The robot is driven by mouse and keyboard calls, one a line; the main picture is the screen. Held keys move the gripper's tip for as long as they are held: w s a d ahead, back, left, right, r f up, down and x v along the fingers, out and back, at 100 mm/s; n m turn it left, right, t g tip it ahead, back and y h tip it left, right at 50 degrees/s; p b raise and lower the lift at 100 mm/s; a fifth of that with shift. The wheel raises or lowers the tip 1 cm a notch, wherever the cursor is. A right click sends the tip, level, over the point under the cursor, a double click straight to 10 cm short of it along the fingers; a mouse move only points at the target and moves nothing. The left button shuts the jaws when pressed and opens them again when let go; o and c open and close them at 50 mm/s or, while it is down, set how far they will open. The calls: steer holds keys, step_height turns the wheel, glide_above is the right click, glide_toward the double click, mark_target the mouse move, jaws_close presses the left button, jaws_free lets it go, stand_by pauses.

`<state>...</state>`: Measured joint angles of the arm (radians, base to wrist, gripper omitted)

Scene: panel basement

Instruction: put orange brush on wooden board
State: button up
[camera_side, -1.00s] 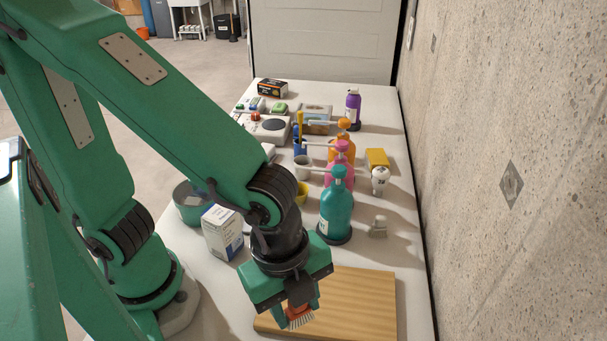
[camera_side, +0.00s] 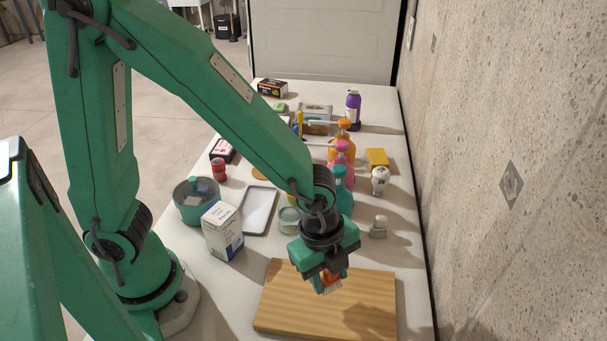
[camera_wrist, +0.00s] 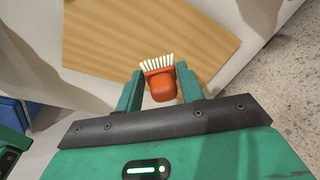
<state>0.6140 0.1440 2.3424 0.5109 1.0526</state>
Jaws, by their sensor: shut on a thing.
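The orange brush (camera_side: 327,277) has pale bristles. It also shows in the wrist view (camera_wrist: 160,82), between the two green fingers. My gripper (camera_side: 325,274) is shut on it, bristles pointing down in the side view. The wooden board (camera_side: 280,316) lies flat at the near end of the table. In the side view the brush appears over the far part of the board; its exact height above the wood is hard to tell. The board (camera_wrist: 120,30) also shows beyond the brush in the wrist view.
A white box (camera_side: 223,231) stands left of the board, near a teal pot (camera_side: 197,200). A concrete wall (camera_side: 510,130) runs along the right. The board's near right part is bare.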

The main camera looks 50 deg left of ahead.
mark_target(328, 287)
steer(key=shift+f, duration=0.2)
steer(key=shift+f, duration=1.85)
steer(key=shift+f, duration=0.15)
steer(key=o, duration=1)
steer(key=shift+r, duration=0.2)
steer(key=shift+s+a+r, duration=0.15)
steer(key=shift+s+r, duration=0.05)
steer(key=shift+r, duration=1.75)
steer(key=shift+s+a+r, duration=0.2)
steer(key=shift+s+r, duration=0.05)
steer(key=shift+r, duration=1.75)
steer(key=shift+s+a+r, duration=0.15)
steer(key=shift+s+r, duration=0.05)
steer(key=shift+r, duration=1.75)
steer(key=shift+a, duration=0.1)
